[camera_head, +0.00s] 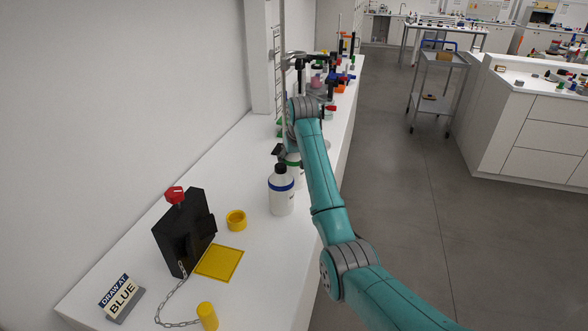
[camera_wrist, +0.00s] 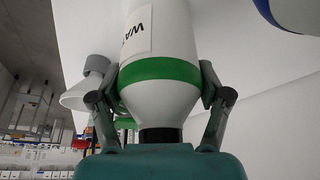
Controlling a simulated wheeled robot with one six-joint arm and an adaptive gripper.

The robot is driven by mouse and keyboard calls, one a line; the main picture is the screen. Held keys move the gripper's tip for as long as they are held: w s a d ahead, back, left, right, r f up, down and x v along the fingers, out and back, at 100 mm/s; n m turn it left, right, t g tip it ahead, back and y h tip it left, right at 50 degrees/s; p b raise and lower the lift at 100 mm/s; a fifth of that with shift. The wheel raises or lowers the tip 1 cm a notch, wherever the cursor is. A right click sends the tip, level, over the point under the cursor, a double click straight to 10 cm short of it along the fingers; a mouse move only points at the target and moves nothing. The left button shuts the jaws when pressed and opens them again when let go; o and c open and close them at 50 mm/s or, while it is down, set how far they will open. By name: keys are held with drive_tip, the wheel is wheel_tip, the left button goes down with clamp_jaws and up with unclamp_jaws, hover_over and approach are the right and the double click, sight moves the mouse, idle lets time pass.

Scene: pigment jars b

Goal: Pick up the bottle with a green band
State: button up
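The bottle with a green band (camera_wrist: 158,105) is white, with a black cap or neck, and fills the middle of the wrist view. In the head view only part of it (camera_head: 293,170) shows, behind the bottle with a blue band (camera_head: 282,195). My gripper (camera_wrist: 161,85) comes from the cap end. Its two fingers lie against both sides of the bottle at the green band, with no clear gap. My gripper and arm partly hide it in the head view. Its base is hidden there, so I cannot tell whether it touches the bench.
The blue-band bottle stands close in front. A yellow ring (camera_head: 236,220), a yellow square (camera_head: 219,263), a black box with a red knob (camera_head: 184,232) and a "DRAW AT BLUE" sign (camera_head: 121,297) are nearer. Several jars and equipment crowd the bench's far end. A wall borders the left.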

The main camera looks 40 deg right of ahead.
drive_tip(key=c, duration=0.3)
wheel_tip(320, 180, up, 10)
drive_tip(key=shift+f, duration=0.1)
idle(0.4)
